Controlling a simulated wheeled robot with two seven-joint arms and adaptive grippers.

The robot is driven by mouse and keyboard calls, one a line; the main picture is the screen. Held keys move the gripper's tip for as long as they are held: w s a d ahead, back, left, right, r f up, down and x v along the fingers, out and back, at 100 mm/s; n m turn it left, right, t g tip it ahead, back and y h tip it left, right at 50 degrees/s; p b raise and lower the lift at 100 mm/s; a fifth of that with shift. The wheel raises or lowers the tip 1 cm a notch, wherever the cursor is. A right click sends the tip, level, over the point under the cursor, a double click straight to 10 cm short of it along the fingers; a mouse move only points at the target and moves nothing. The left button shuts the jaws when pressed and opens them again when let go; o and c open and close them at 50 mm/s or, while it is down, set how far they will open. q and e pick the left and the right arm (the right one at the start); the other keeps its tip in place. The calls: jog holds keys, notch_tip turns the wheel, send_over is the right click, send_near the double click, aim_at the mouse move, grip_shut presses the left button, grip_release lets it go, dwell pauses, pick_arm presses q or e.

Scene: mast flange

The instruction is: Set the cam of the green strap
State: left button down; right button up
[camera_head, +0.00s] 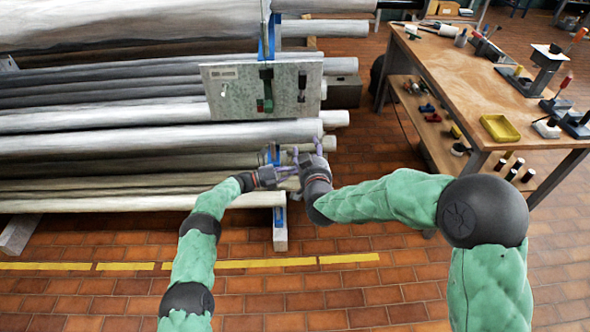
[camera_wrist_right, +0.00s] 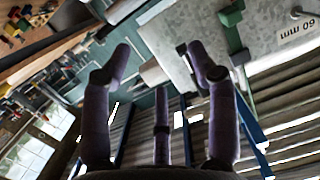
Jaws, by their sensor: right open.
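A pale speckled panel (camera_head: 235,92) stands in front of the stacked pipes in the head view. A small green part (camera_head: 268,104), seemingly the green strap's cam, sits mid-panel below a dark fitting. In the right wrist view the panel (camera_wrist_right: 285,30) fills the upper right, with a green block (camera_wrist_right: 230,17) and a dark green strip (camera_wrist_right: 233,42) on it. My right gripper (camera_head: 307,151) is below the panel, open and empty, apart from the green parts; its spread purple fingers show in the wrist view (camera_wrist_right: 160,65). My left gripper (camera_head: 286,170) is beside it, lower left; its finger opening is unclear.
Long grey pipes (camera_head: 90,145) lie stacked on the left behind both grippers. A blue upright (camera_head: 280,215) stands below them. A wooden workbench (camera_head: 440,75) with tools and a yellow tray (camera_head: 500,128) is at right. The brick floor in front is mostly clear.

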jog(key=s+d+f+g+y+b, duration=0.15)
jog(key=s+f+g, duration=0.3)
jog(key=f, duration=0.95)
jog(key=s+d+f+g+b, duration=0.1)
jog(key=s+f+g+b, duration=0.15)
jog(key=s+f, duration=0.7)
jog(key=s+f+m+g, duration=0.1)
jog(key=s+f+g, duration=0.2)
jog(key=s+f, duration=0.3)
jog(key=s+f+m+g, duration=0.15)
jog(key=s+f, duration=0.25)
jog(key=f, duration=0.5)
jog(key=s+f+g+y+p, duration=0.1)
jog(key=s+f+g+y, duration=0.2)
jog(key=s, duration=0.7)
pick_arm(q)
jog(key=s+p, duration=0.1)
jog(key=p, duration=0.1)
jog(key=s+f+n+p, duration=0.1)
jog(key=s+p, duration=0.1)
jog(key=s+f+n+p, duration=0.1)
jog(key=shift+s+f+y+p, duration=0.1)
jog(key=shift+s+y+p, duration=0.2)
jog(key=shift+p, duration=0.1)
pick_arm(e)
notch_tip(320, 180, up, 6)
jog(key=g+h, duration=0.1)
jog(key=shift+a, duration=0.15)
